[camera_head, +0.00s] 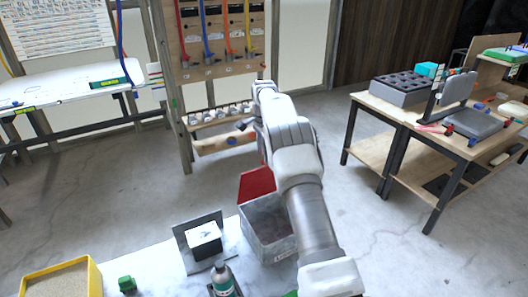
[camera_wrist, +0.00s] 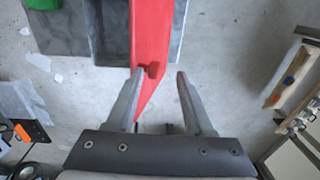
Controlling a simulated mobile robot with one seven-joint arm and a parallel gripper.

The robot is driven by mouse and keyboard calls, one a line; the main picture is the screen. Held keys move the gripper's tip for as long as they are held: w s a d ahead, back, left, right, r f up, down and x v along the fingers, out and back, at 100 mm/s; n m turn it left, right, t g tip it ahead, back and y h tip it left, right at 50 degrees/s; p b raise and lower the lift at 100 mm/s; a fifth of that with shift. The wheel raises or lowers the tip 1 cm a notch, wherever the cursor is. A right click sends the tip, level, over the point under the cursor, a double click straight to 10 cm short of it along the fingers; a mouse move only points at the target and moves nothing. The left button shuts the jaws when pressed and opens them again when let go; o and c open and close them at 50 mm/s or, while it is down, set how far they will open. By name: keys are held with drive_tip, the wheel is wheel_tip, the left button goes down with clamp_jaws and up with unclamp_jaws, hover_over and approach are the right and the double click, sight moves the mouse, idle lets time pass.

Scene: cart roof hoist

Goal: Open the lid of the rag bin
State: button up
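The rag bin (camera_head: 270,238) is a grey metal box with a red lid (camera_head: 257,184), standing in front of me beside my arm. The lid is raised and stands steeply at the bin's far side, and the inside of the bin shows. In the wrist view the lid (camera_wrist: 149,35) is a narrow red panel tapering towards my gripper, with a small dark red knob (camera_wrist: 153,70) on it. My gripper (camera_wrist: 160,74) is open. The knob and lid edge lie between its fingertips, nearer the left one; I cannot tell if they touch. In the head view the fingers are not clearly visible.
On the pale worktop are a framed white block (camera_head: 205,240), a bottle (camera_head: 222,280), a green block (camera_head: 127,284) and a yellow tray (camera_head: 98,275). A hose rack (camera_head: 215,72) stands behind, a wooden workbench (camera_head: 425,130) at right. The floor between is clear.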

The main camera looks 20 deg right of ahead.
sight(263, 161)
drive_tip(key=o, duration=0.4)
drive_tip(key=f, duration=0.2)
drive_tip(key=s+f, duration=0.1)
drive_tip(key=shift+a+f, duration=0.3)
drive_tip(key=shift+r, duration=0.1)
drive_tip(key=r, duration=1.4)
drive_tip(key=shift+d+r, duration=0.25)
drive_tip(key=shift+d, duration=0.05)
drive_tip(key=shift+c, duration=0.3)
